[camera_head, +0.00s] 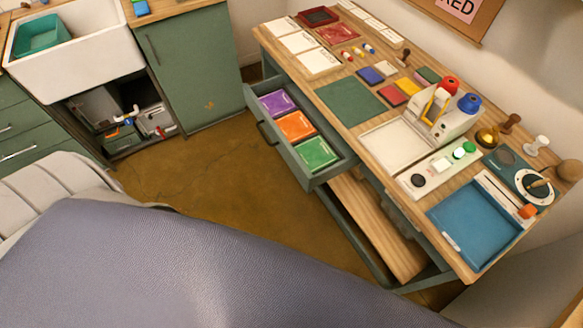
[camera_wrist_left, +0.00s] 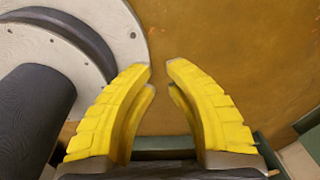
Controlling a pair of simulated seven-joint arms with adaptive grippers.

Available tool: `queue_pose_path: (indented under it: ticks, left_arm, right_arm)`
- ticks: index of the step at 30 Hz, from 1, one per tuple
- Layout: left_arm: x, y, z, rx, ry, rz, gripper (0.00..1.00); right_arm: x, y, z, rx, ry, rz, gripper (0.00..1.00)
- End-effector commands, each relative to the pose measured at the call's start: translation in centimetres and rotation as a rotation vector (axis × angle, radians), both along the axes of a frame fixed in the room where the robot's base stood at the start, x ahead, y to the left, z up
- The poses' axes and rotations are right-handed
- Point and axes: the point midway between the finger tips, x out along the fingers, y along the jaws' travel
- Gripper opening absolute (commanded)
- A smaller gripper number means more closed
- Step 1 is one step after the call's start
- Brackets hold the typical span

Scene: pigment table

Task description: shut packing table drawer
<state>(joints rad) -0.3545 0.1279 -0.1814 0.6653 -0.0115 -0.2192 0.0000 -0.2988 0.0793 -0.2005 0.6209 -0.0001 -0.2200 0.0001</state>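The packing table (camera_head: 352,190) has a wooden top and a green frame. Its green drawer (camera_head: 333,173) stands pulled out on the left side, with a dark handle (camera_head: 265,133) on its front. Purple (camera_head: 278,103), orange (camera_head: 296,126) and green (camera_head: 317,153) packs lie in the drawer. My left gripper (camera_wrist_left: 160,66) shows in the left wrist view with two yellow ribbed fingers apart and nothing between them, over the brown floor. A dark green edge shows behind the finger bases; I cannot tell what it belongs to. Neither gripper shows in the head view.
The tabletop holds a blue tray (camera_head: 470,226), a green mat (camera_head: 350,103), a white press (camera_head: 447,118) and many small items. A sink (camera_head: 70,60) and a green cabinet (camera_head: 190,60) stand at the back left. The floor (camera_head: 215,165) before the drawer is clear.

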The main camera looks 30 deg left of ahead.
Motion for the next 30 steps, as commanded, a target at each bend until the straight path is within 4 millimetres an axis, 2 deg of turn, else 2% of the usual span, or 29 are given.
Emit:
queue_pose_path:
  ticks: [1,2,5,8,11,13,14,15,17,18,21,24,27,30]
  left_arm:
    - [1.4,1.4,0.6,0.012,-0.040,-0.015,0.05]
    - [2.3,2.1,1.1,0.018,-0.068,-0.026,0.01]
    - [6.6,4.4,3.2,0.041,-0.196,-0.106,0.00]
    - [12.2,6.2,6.8,0.074,-0.366,-0.239,0.00]
    - [18.5,7.0,12.0,0.122,-0.571,-0.420,0.00]
    - [22.6,6.7,16.5,0.166,-0.720,-0.564,0.00]
    - [24.1,6.4,18.5,0.188,-0.786,-0.628,0.00]
    - [26.2,5.9,21.4,0.220,-0.872,-0.713,0.00]
    - [28.6,4.7,25.7,0.271,-1.002,-0.841,0.00]
    - [29.9,3.8,28.6,0.308,-1.087,-0.923,0.00]
    - [32.1,1.2,35.0,0.404,-1.278,-1.104,0.00]
    - [32.9,-1.3,39.3,0.487,-1.422,-1.230,0.00]
    - [32.8,-2.8,41.4,0.545,-1.507,-1.309,0.00]
    - [32.5,-3.2,41.8,0.579,-1.538,-1.346,0.00]
  right_arm:
    - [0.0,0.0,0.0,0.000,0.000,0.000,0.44]
    - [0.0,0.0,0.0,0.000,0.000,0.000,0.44]
    - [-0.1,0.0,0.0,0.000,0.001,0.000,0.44]
    - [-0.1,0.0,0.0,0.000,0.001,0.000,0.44]
    - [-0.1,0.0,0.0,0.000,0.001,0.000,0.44]
    - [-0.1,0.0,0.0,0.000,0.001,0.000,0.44]
    - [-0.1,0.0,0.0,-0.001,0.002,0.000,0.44]
    - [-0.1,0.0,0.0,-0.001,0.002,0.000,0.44]
    - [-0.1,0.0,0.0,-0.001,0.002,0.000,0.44]
    - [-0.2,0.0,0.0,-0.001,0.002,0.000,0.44]
    - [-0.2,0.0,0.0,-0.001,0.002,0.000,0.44]
    - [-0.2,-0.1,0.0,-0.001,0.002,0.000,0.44]
    - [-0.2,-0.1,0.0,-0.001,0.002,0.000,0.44]
    - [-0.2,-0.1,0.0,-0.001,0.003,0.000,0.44]
